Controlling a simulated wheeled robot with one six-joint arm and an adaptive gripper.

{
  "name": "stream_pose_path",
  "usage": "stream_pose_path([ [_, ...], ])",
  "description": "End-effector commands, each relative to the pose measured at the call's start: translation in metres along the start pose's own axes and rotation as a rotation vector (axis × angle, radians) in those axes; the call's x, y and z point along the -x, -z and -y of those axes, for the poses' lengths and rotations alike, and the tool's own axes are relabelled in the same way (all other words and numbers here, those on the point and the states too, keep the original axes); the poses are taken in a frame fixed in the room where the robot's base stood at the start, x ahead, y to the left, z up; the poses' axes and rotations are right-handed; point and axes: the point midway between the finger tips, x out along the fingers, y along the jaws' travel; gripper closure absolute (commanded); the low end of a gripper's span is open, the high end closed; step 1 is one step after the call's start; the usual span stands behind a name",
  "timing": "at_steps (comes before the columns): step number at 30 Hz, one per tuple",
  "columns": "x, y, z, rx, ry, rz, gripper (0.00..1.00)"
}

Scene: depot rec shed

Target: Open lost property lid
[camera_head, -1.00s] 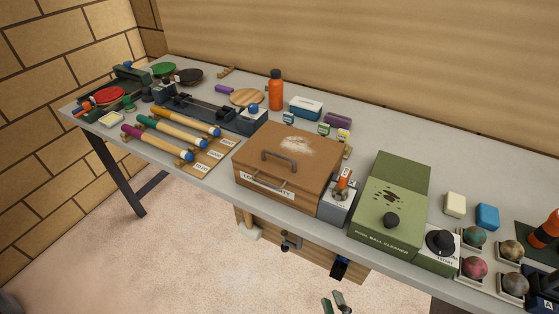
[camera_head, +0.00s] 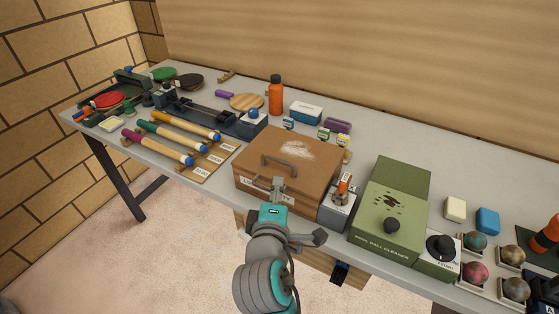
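The brown lost property box (camera_head: 310,172) stands near the table's front edge, and its lid (camera_head: 318,152) is down. A grey handle (camera_head: 280,162) is on the lid, which has a pale worn patch. A lower bar handle and a white label (camera_head: 250,184) are on the front face, and my arm hides part of both. My gripper (camera_head: 278,187) is at the box's front, over the lower bar in the picture. I cannot tell whether it touches the bar, or whether its fingers are open or shut.
A grey control box with an orange-topped lever (camera_head: 343,188) stands close on the box's right, then the green pool ball cleaner (camera_head: 390,225). Cues on a wooden rack (camera_head: 210,160) lie to the left. An orange bottle (camera_head: 276,96) and blue-white box (camera_head: 306,111) stand behind.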

Motion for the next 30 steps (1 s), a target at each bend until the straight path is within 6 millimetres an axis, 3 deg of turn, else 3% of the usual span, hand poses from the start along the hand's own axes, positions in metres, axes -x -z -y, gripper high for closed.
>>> stream_pose_path([
  [7,-0.01,0.005,-0.009,0.012,-0.002,0.012,0.77],
  [21,-0.086,0.004,-0.009,0.01,-0.002,0.011,0.77],
  [30,-0.108,0.004,-0.008,0.01,-0.002,0.009,0.77],
])
